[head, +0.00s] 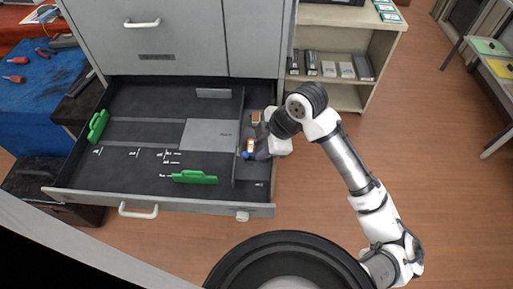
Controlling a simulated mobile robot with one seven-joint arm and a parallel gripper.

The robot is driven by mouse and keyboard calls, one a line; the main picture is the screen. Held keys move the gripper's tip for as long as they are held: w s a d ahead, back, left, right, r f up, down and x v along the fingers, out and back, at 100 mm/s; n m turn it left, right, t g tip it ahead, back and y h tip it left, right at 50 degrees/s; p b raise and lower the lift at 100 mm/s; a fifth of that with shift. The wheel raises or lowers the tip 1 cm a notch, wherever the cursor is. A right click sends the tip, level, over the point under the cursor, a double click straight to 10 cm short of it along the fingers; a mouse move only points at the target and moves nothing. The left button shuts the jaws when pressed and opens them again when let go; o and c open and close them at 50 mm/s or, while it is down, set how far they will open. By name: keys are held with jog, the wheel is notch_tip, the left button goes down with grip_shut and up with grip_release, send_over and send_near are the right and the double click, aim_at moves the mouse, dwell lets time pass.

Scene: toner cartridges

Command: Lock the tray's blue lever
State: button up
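The tray (150,188) is a wide, dark, open drawer pulled out of a grey cabinet. A small blue part (245,155), which looks like the blue lever, shows in the narrow right-hand compartment, beside an orange and white piece (250,144). My gripper (261,152) points down into this compartment, just right of the blue part. The arm's white wrist partly covers it from above. I cannot tell whether the fingers touch the blue part or whether they are open or shut.
Green handles lie at the tray's left (98,126) and front (194,177). A grey plate (209,134) lies mid-tray. A divider (239,135) bounds the narrow compartment. A shelf (345,97) with cartridges stands behind right. A blue-covered bench (45,85) is left. Floor at right is clear.

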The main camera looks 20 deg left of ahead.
jog(key=shift+x, duration=1.6)
